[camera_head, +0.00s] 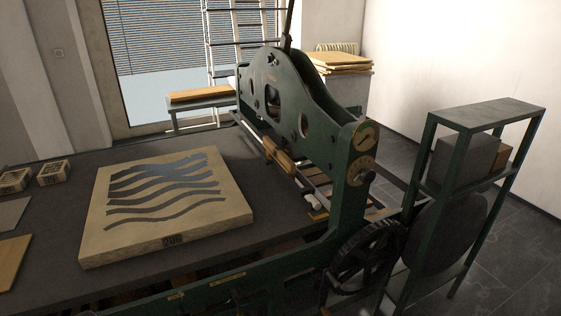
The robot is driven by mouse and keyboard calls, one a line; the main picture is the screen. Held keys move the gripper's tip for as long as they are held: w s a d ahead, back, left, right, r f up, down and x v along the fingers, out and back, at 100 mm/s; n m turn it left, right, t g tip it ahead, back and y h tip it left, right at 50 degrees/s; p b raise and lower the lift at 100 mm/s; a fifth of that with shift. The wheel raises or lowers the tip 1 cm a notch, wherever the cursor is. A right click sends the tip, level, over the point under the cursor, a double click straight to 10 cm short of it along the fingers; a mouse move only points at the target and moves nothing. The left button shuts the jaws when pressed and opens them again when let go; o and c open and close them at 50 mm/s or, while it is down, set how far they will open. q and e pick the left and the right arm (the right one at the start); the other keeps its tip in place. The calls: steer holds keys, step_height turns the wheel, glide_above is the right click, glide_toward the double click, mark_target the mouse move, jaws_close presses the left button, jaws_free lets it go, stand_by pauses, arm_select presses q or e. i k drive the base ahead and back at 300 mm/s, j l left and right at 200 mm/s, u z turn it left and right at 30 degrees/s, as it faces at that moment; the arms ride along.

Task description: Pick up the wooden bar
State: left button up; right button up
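A short wooden bar (280,154) with rounded ends sits low in the opening of the green press frame (305,92), just right of the dark press bed (65,275). Its near end points toward the lower right, and I cannot tell what holds it. A flat orange-brown board (200,94) lies on a low grey bench (205,104) behind the press; I cannot tell which of the two the task means. Neither of my grippers is in view.
A thick pale stone slab (165,238) with dark wavy stripes lies on the bed. Small boxes (53,172) and flat sheets (12,258) lie at left. A spoked wheel (366,258) and a green stand (487,112) are at right. Floor shows far right.

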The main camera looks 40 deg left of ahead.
mark_target(285, 161)
steer(key=i+l+u, duration=0.1)
steer(key=u, duration=0.25)
steer(key=i+l+u, duration=0.1)
steer(key=u, duration=0.3)
steer(key=l+u, duration=0.35)
steer(key=i+j, duration=0.05)
steer(key=j, duration=0.05)
